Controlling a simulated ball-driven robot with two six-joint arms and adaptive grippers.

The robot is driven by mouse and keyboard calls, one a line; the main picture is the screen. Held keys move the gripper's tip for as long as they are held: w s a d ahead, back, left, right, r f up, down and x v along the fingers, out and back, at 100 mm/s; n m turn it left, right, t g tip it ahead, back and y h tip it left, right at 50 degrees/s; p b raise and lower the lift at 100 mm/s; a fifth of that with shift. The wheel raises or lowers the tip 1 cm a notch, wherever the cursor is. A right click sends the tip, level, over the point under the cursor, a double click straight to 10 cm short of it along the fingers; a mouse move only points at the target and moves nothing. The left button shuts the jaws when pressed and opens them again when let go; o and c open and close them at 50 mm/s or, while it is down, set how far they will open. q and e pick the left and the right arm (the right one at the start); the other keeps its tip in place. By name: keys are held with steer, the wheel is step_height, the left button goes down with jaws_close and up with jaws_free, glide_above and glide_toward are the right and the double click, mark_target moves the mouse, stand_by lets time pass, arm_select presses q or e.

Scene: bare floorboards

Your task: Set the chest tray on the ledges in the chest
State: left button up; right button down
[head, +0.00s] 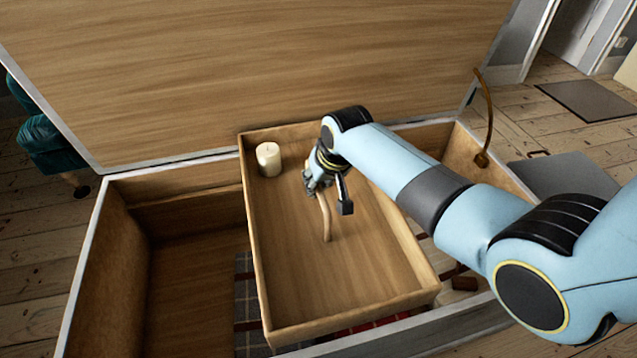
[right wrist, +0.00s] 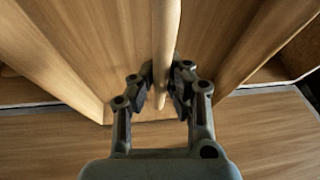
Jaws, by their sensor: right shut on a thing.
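My right gripper (head: 318,188) is shut on the handle; the right wrist view shows both fingers (right wrist: 163,82) around the wooden bar. A ledge (head: 185,197) runs along the chest's back wall, left of the tray; the rest is hidden. My left gripper is out of view.
A white candle (head: 268,159) stands in the tray's far left corner. The raised lid (head: 250,60) closes off the back. Plaid cloth (head: 247,310) lies below the tray; the chest's left part looks empty. A brown strap (head: 489,115) hangs at the right.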

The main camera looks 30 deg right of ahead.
steer(key=shift+w+a+r+p, duration=0.1)
steer(key=shift+w+r+p, duration=0.1)
steer(key=shift+p, duration=0.5)
stand_by(1.7)
